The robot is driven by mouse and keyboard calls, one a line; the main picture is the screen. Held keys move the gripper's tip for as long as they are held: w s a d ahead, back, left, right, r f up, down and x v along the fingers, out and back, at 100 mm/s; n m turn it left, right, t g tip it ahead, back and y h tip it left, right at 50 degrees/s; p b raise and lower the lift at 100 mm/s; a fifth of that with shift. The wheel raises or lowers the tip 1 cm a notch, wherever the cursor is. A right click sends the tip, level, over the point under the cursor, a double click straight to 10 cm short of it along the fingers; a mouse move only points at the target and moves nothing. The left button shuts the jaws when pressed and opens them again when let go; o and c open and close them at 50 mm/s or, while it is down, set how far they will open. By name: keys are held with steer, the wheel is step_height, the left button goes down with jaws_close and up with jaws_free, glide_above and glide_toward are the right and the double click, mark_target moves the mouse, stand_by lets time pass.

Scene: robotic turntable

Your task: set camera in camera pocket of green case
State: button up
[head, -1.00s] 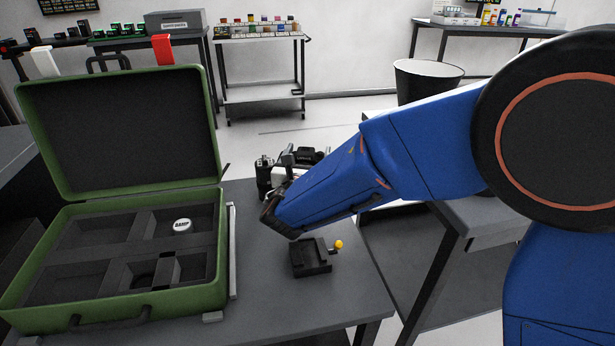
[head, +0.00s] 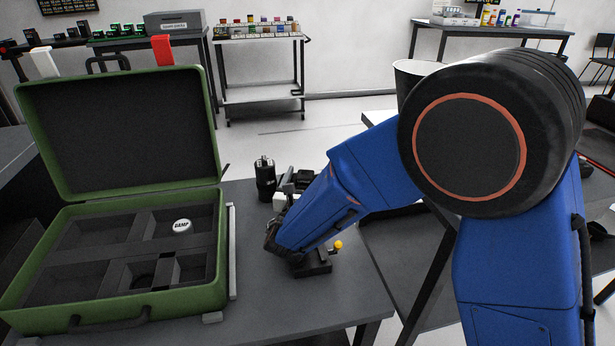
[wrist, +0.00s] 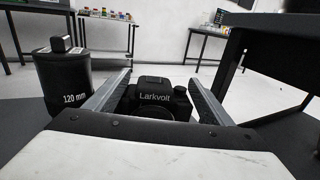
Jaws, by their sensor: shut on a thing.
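The green case (head: 118,306) stands open at the left of the table, with its lid up and several dark compartments. I cannot tell which one is the camera pocket. A small round white DAMP puck (head: 182,226) sits in the back right compartment. The black Larkvolt camera (wrist: 155,98) is between the fingers of my gripper (wrist: 159,82), which is shut on it. In the head view my forearm and wrist hide most of the gripper and camera, to the right of the case.
A black holder (head: 315,267) with a yellow knob (head: 338,245) sits below my wrist. Table space between case and holder is clear.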

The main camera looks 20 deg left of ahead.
steer(key=o, duration=2)
steer(key=shift+c, duration=0.2)
